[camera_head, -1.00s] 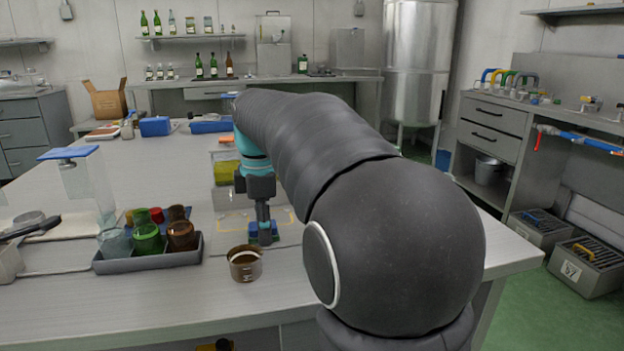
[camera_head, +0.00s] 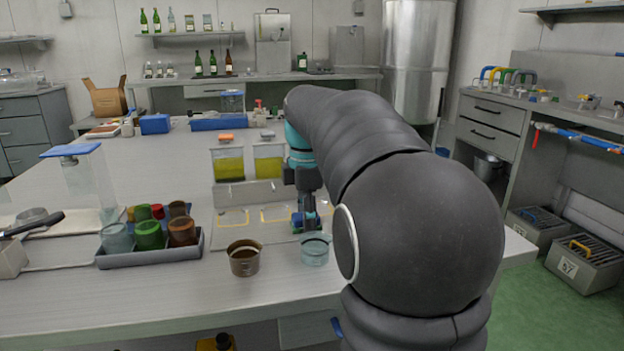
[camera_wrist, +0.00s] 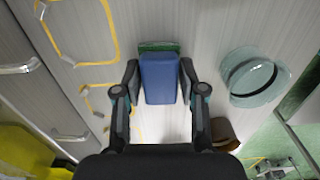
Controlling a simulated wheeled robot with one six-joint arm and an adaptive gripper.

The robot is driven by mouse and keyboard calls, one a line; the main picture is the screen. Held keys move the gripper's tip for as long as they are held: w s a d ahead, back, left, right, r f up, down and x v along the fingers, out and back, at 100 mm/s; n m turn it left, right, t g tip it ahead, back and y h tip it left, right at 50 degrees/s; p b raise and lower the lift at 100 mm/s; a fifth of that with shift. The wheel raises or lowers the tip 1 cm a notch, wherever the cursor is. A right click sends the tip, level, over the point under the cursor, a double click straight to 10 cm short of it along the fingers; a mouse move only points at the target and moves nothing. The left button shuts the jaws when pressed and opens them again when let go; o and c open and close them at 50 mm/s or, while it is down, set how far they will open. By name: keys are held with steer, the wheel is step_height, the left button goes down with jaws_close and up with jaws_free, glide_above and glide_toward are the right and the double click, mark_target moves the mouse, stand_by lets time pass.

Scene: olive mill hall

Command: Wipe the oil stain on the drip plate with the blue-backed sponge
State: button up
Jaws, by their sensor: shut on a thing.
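The sponge (camera_wrist: 160,78) has a blue back and a green face. In the wrist view, my gripper (camera_wrist: 160,85) is shut on it, with one finger at each side. In the head view, my gripper (camera_head: 308,215) is low over the right part of the drip plate (camera_head: 236,236), a pale metal sheet with yellow outlined areas. The outlines also show at the left in the wrist view (camera_wrist: 125,38). I cannot tell whether the sponge touches the plate. I cannot make out an oil stain; my arm and gripper hide part of the plate.
A clear glass beaker (camera_head: 315,251) and a brown cup (camera_head: 244,259) stand in front of the plate. Two yellow-green oil containers (camera_head: 228,168) stand behind it. A grey tray (camera_head: 150,258) with coloured cups is to the left. The table's front is clear.

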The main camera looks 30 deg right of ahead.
steer(key=shift+r, duration=4.1)
